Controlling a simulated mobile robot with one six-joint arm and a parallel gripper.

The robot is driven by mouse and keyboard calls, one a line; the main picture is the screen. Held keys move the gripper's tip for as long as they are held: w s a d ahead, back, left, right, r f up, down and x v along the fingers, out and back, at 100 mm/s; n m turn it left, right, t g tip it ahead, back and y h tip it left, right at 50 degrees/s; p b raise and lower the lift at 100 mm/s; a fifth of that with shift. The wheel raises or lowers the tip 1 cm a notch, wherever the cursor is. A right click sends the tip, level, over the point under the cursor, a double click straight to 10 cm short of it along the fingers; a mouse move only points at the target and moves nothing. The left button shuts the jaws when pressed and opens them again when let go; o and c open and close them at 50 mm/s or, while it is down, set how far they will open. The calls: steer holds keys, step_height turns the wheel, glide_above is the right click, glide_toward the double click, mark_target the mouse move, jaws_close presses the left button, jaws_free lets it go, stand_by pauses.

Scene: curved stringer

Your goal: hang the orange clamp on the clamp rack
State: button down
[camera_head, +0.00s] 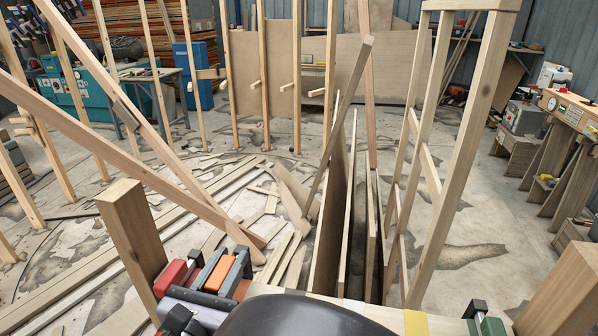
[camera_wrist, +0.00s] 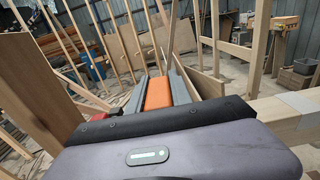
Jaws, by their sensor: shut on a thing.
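The orange clamp (camera_head: 216,273) is at the lower left in the head view, by a wooden beam. In the wrist view its orange block (camera_wrist: 158,94) sits between two grey fingers. My gripper (camera_wrist: 160,80) is shut on it. I cannot tell whether the clamp still touches the beam; its lower part is hidden. A red clamp (camera_head: 172,277) is close to its left. What looks like the clamp rack, with several dark and coloured bars hanging on it, is at the far upper left (camera_head: 30,22).
A wooden post (camera_head: 132,232) rises left of the clamps. A green-tipped clamp (camera_head: 492,325) is at the lower right. Leaning boards (camera_head: 335,200), slanted timbers (camera_head: 140,135) and floor offcuts crowd the middle. Open floor (camera_head: 480,200) lies to the right, before a workbench (camera_head: 570,108).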

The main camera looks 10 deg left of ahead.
steer(key=shift+f+b, duration=1.05)
steer(key=shift+f, duration=0.4)
steer(key=shift+f+b, duration=0.35)
steer(key=shift+f, duration=0.2)
steer(key=c, duration=1.1)
jaws_free()
steer(key=shift+s, duration=0.15)
